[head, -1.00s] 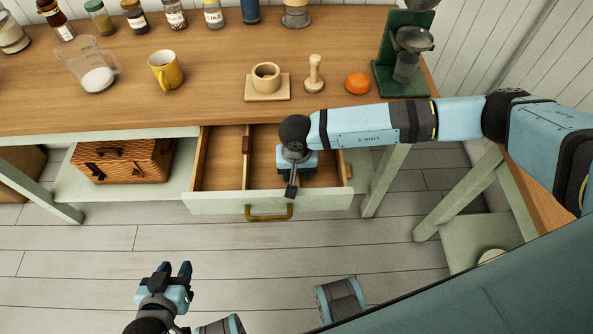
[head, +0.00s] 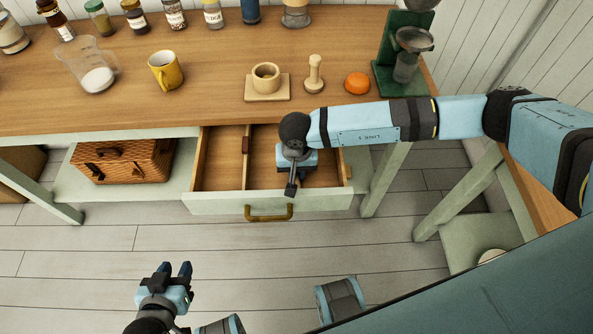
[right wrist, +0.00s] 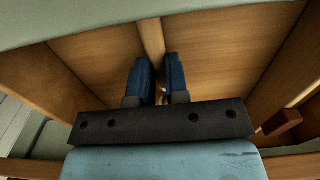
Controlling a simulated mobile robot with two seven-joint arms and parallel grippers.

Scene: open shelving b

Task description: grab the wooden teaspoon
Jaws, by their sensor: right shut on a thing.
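The open drawer (head: 230,201) juts out below the counter, with its divider (head: 247,170) left of my right gripper (head: 291,178). That gripper reaches down into the right compartment. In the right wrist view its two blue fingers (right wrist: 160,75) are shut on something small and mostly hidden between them. A narrow wooden strip (right wrist: 152,38) runs from the pale drawer front toward the fingertips; I cannot tell whether it is a divider or the thing held. No teaspoon can be made out clearly. My left gripper (head: 176,270) is open and empty above the floor.
On the counter (head: 200,105) stand a yellow mug (head: 165,70), a wooden cup on a board (head: 266,86), a wooden tamper (head: 315,75), an orange (head: 357,83) and a green coffee stand (head: 400,88). A wicker basket (head: 122,163) sits on the shelf below.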

